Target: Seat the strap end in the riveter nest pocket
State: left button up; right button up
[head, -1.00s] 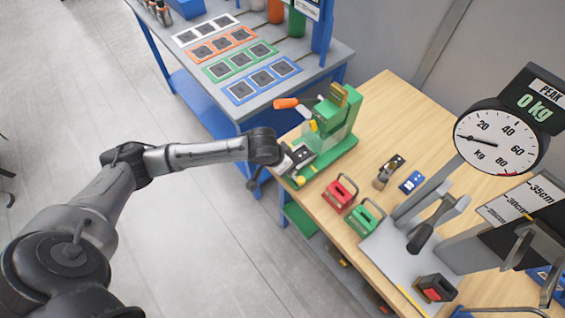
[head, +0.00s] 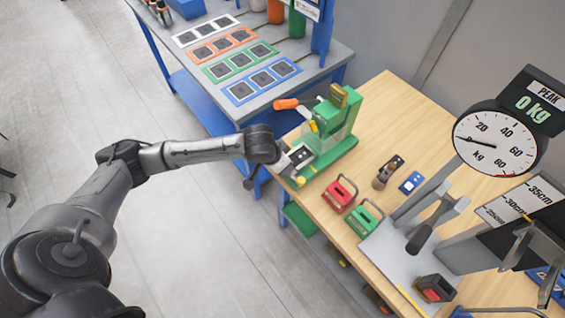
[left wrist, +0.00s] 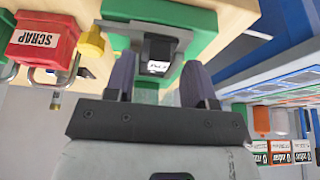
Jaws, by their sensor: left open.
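The green riveter (head: 333,118) stands at the table's far left corner, with an orange-handled lever. A dark piece (head: 300,155), apparently the strap end, lies in the metal nest at the front of its base. In the left wrist view, a black piece with a white label (left wrist: 157,55) sits within the metal nest (left wrist: 172,33) on the green base. My left gripper (left wrist: 160,84) is open, its two dark fingers apart on either side below this piece. No clear contact shows. In the head view my left wrist hides the fingertips. Full seating cannot be told.
Red (head: 339,195) and green (head: 365,218) bins stand right of the riveter. A dial scale rig (head: 497,142) is farther right.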

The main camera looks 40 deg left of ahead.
pick_arm(q)
jog(key=d+p+v, duration=0.1)
jog(key=v, duration=0.9)
jog(key=s+d+f+m+h, duration=0.2)
jog(key=s+d+f, duration=0.6)
jog(key=d, duration=0.1)
jog(key=s+f+n+y, duration=0.1)
jog(key=s+f, duration=0.1)
jog(key=s, duration=0.5)
jog(key=s+a+f+y, duration=0.1)
jog(key=s+f, duration=0.2)
jog(key=s, duration=0.4)
jog(key=shift+n+g, duration=0.4)
jog(key=shift+f, duration=0.1)
notch_tip(320, 180, up, 24)
jog(key=p, duration=2.4)
jog(key=shift+w, duration=0.1)
